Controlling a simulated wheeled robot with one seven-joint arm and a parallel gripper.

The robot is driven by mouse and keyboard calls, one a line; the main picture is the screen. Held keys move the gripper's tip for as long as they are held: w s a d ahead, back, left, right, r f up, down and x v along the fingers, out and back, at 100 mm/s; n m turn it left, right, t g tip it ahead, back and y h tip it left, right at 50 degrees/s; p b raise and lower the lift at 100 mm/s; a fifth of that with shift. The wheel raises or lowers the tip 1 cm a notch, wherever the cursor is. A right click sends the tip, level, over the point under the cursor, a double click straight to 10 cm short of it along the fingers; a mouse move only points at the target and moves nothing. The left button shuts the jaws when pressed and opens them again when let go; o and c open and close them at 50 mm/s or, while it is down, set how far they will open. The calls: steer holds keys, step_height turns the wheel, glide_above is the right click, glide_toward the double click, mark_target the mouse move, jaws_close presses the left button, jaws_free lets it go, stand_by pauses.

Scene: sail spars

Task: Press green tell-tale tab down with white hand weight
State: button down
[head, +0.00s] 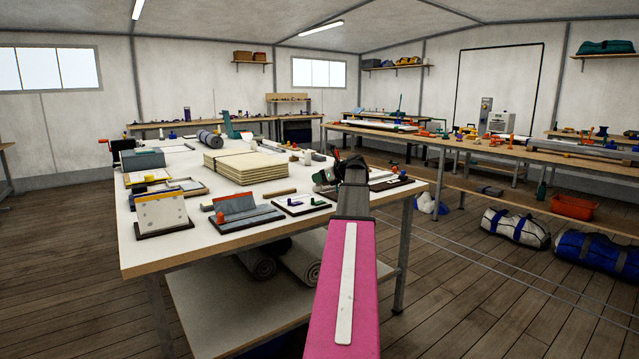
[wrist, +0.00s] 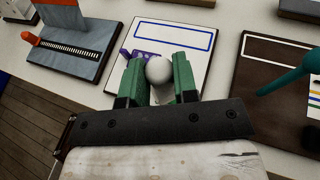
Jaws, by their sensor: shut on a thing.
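My gripper (wrist: 158,78) is shut on the white hand weight (wrist: 159,70), whose rounded top shows between the green fingers in the wrist view. Below and beyond the fingers is a white board with a dark edge and blue outlines (wrist: 172,38). A purple tab (wrist: 148,55) on it shows just beyond the left finger. In the wrist view the fingers and weight hide the green tab.
Left of the board is a grey-blue stand with a slotted scale and orange knob (wrist: 70,50). A folded cream stack (head: 245,168) lies behind on the table.

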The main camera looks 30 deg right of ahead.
steer(key=shift+r, duration=2.25)
